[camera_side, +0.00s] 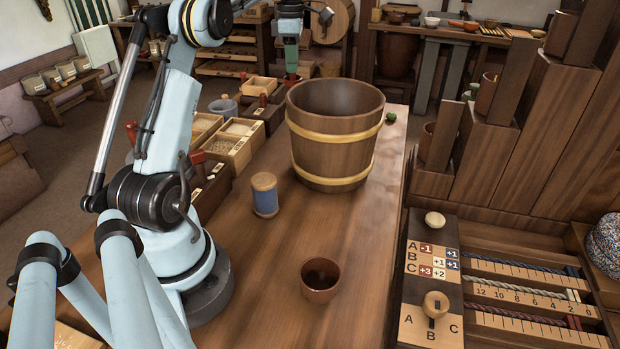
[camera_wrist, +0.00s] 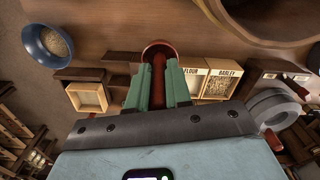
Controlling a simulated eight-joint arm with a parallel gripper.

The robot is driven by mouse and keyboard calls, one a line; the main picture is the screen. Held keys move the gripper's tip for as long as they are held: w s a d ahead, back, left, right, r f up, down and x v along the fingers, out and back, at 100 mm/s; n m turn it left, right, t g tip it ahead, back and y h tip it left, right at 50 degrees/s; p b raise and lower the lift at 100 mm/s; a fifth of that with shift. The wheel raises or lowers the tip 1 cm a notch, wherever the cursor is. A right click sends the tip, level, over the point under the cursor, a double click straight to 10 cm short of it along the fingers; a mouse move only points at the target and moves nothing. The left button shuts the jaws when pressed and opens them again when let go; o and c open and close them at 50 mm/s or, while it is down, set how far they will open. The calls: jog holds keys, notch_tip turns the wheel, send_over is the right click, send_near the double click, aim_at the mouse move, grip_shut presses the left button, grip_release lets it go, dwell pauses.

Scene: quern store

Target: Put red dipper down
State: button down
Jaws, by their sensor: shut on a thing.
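My gripper (camera_wrist: 158,68) shows in the wrist view with its two green fingers shut on the red dipper (camera_wrist: 158,80). The dipper's red handle runs between the fingers, and its round rim shows just past the fingertips. In the side view my gripper (camera_side: 291,62) points down at the far end of the bench, behind the wooden bucket's left rim. The dipper is too small and partly hidden there to make out clearly. I cannot tell whether it touches the surface below.
A large wooden bucket (camera_side: 335,150) with brass hoops stands on the bench. Flour (camera_wrist: 190,82) and barley (camera_wrist: 218,85) boxes lie right of the fingers, a pale box (camera_wrist: 87,97) and blue bowl (camera_wrist: 47,42) left. A blue jar (camera_side: 264,196) and brown cup (camera_side: 320,280) stand nearer.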

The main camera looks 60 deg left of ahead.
notch_tip(320, 180, down, 16)
jog(key=shift+r, duration=0.1)
dwell(0.5)
jog(key=shift+f, duration=0.2)
jog(key=c, duration=1.1)
grip_release()
jog(key=shift+o, duration=0.2)
jog(key=shift+r, duration=0.15)
notch_tip(320, 180, up, 12)
jog(key=shift+r, duration=0.1)
